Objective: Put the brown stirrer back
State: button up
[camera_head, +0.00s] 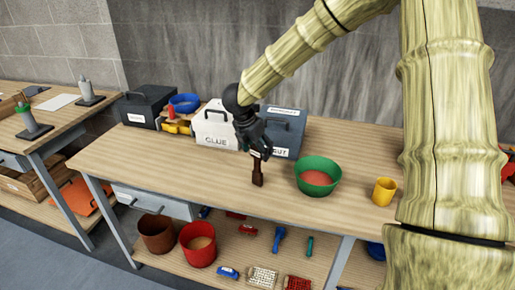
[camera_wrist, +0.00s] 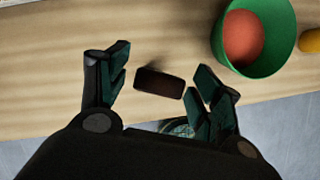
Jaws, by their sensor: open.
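The brown stirrer (camera_head: 257,176) is on the wooden workbench (camera_head: 150,158), near its front edge and left of the green bowl. It looks upright in the head view, with its top hidden by my fingers. My gripper (camera_head: 260,154) is over it, pointing down. In the wrist view, the stirrer shows as a dark brown block (camera_wrist: 160,84) in the gap between the two open fingers (camera_wrist: 163,66), with bare space on each side. Whether its lower end touches the bench is hard to tell.
The green bowl (camera_head: 330,165) with reddish contents and a yellow cup (camera_head: 384,190) stand to the right. A white GLUE box (camera_head: 213,130), grey box (camera_head: 287,118) and black box (camera_head: 146,104) stand behind. Buckets (camera_head: 199,248) and tools lie on the lower shelf.

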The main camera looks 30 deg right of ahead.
jog(key=b+v, duration=0.2)
jog(key=v, duration=1)
jog(key=shift+d, duration=0.1)
